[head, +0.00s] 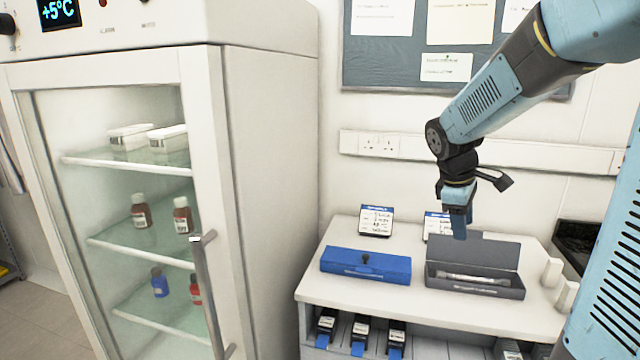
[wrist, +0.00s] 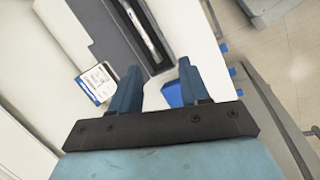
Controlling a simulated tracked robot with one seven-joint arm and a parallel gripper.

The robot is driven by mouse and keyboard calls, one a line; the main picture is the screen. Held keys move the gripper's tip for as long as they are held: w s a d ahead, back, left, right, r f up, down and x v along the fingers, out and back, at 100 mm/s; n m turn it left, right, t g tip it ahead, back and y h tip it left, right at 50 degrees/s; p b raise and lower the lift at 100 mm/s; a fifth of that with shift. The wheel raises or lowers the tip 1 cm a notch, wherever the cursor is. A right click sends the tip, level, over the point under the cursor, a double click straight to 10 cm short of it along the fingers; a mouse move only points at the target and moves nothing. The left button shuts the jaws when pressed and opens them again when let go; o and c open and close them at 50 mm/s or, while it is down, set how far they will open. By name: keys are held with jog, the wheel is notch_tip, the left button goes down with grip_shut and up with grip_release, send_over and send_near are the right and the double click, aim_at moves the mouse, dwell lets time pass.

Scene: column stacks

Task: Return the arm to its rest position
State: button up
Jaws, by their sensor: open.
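My blue arm reaches in from the right of the head view. My gripper (head: 458,222) points down above the counter, over the back of the open dark grey case (head: 478,288). A light, slender column (head: 478,279) lies in the case. In the wrist view my gripper (wrist: 157,80) has its two blue fingers apart with nothing between them. The grey case (wrist: 112,32) and the column (wrist: 150,32) show beyond the fingers there. A closed blue case (head: 366,266) lies to the left on the counter; part of it shows beside the right finger in the wrist view (wrist: 172,95).
A fridge with a glass door (head: 120,220) stands at the left. Label cards (head: 376,220) stand at the counter's back. White blocks (head: 552,271) stand at its right end. Several blue-tipped items fill the shelf below. A socket rail (head: 390,146) runs along the wall behind.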

jog(key=s+a+r+m+t+y, duration=0.1)
jog(key=s+a+r+m+t, duration=0.1)
jog(key=s, duration=0.7)
jog(key=s+a+r+m+t+y, duration=0.2)
jog(key=s+a+r+m, duration=0.2)
jog(key=s+a+m, duration=0.2)
jog(key=s+m, duration=0.2)
jog(key=s, duration=0.2)
jog(key=shift+y, duration=0.3)
jog(key=shift+r, duration=0.1)
jog(key=shift+c, duration=0.3)
